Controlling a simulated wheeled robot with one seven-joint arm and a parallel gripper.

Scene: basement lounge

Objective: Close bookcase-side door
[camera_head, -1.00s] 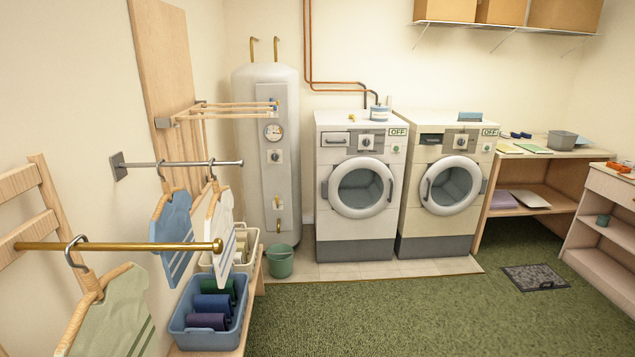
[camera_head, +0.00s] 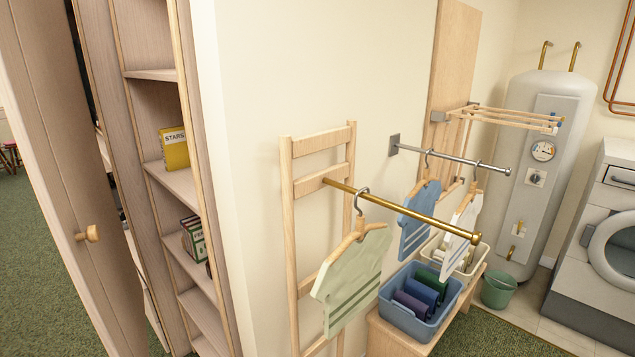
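A wooden door (camera_head: 70,170) with a round wooden knob (camera_head: 88,234) stands at the far left of the head view. It stands swung out, with a gap between it and the shelving. To its right is a tall narrow bookcase (camera_head: 172,182) with a yellow book (camera_head: 174,149) and several green and dark books (camera_head: 193,240) on its shelves. Which edge of the door is hinged I cannot tell. My gripper is not in view.
A wall corner (camera_head: 222,180) divides the bookcase from the laundry area. Green carpet (camera_head: 30,270) lies open at the left.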

